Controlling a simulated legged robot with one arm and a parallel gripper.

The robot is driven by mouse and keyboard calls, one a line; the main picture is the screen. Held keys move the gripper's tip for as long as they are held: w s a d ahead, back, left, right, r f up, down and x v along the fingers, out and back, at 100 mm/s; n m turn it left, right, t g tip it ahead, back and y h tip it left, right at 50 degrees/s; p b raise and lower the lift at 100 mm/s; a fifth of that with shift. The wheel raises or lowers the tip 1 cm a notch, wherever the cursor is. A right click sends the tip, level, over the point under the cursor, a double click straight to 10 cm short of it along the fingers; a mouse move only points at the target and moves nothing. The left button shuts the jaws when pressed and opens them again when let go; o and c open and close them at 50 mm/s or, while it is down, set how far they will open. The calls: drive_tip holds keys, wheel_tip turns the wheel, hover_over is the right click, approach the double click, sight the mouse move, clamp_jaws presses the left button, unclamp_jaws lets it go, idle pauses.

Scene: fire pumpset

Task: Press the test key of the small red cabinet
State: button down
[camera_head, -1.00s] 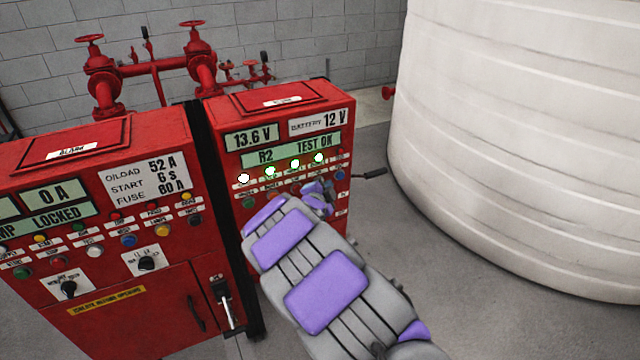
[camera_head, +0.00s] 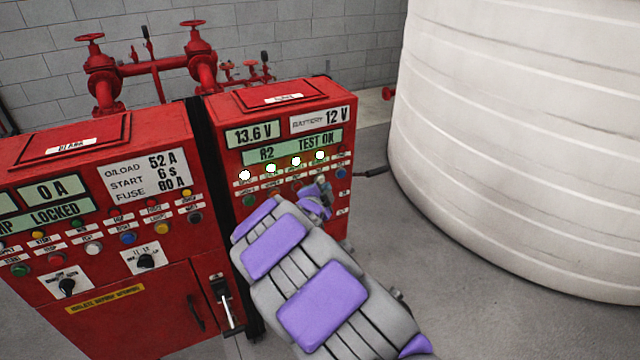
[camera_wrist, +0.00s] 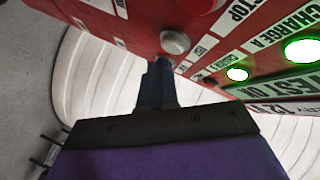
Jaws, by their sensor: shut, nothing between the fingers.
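The small red cabinet (camera_head: 228,186) stands right of the larger one. Its display (camera_head: 290,148) reads "R2 TEST OK", and several lamps below it are lit. My gripper (camera_head: 320,196) is at the right part of its key panel and covers some keys. In the wrist view, my shut, dark fingers (camera_wrist: 157,84) point at a pale round key (camera_wrist: 175,42), which lies just beyond their tips. I cannot tell whether they touch. The key labels are too small or cut off to tell which is the test key.
The larger red cabinet (camera_head: 150,215) stands on the left with its own keys and displays. A big white tank (camera_head: 520,130) fills the right. Red pipes and valves (camera_head: 205,65) stand behind. Grey floor (camera_head: 430,260) is clear between cabinet and tank.

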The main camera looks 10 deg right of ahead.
drive_tip(key=shift+d, duration=0.15)
drive_tip(key=s+b, duration=0.1)
drive_tip(key=s+d+b, duration=0.1)
drive_tip(key=s+b, duration=0.2)
drive_tip(key=b, duration=0.1)
drive_tip(key=shift+s+d, duration=0.25)
drive_tip(key=shift+s, duration=0.1)
idle(0.6)
drive_tip(key=s+n+g+y, duration=0.3)
drive_tip(key=s+n+g, duration=0.4)
drive_tip(key=s, duration=1.8)
drive_tip(key=s+n+g+y, duration=0.3)
drive_tip(key=s+n+g, duration=0.5)
drive_tip(key=s, duration=1.7)
drive_tip(key=shift+f+n+g+y, duration=0.3)
drive_tip(key=shift+f+n+y, duration=0.1)
drive_tip(key=shift+n, duration=0.5)
